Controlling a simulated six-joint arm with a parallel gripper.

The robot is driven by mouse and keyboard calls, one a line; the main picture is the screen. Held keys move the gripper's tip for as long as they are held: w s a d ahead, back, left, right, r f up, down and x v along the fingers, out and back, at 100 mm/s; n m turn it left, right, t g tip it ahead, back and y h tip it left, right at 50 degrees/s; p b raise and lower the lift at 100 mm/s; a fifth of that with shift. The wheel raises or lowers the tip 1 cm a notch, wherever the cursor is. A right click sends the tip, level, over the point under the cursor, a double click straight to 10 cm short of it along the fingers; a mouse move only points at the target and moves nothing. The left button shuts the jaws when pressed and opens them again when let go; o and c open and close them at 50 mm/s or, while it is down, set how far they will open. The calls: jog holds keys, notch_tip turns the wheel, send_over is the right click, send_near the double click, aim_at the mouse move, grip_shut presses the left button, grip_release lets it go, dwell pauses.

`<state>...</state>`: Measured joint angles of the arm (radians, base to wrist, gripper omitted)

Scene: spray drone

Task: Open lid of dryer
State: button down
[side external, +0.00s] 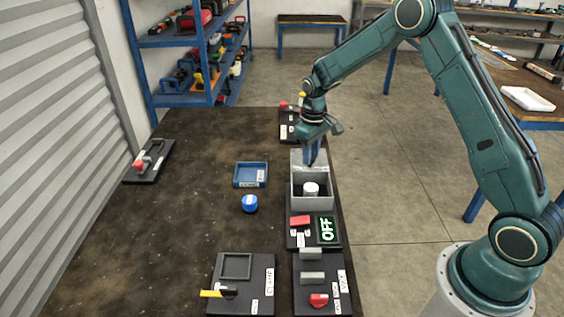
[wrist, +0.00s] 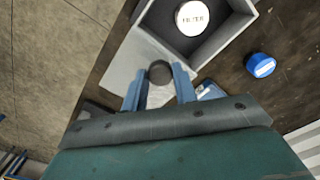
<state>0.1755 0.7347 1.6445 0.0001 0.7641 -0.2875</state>
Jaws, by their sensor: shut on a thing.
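The dryer is an open grey box (side external: 298,203) near the table's right edge; its wall also shows in the wrist view (wrist: 232,42). My gripper (side external: 311,157) is at the lid. In the wrist view its blue fingers (wrist: 159,78) are shut on the lid's dark round knob (wrist: 159,70).
A blue cap (side external: 250,204) and blue tray (side external: 251,175) lie to the left. A clamp fixture (side external: 236,267) and a panel with grey blocks (side external: 312,278) are nearer. The table's middle left is clear.

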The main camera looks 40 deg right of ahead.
jog(key=shift+w, duration=0.15)
jog(key=c, duration=1.1)
grip_release()
jog(key=shift+r, duration=0.15)
notch_tip(320, 180, up, 14)
jog(key=shift+f, duration=0.2)
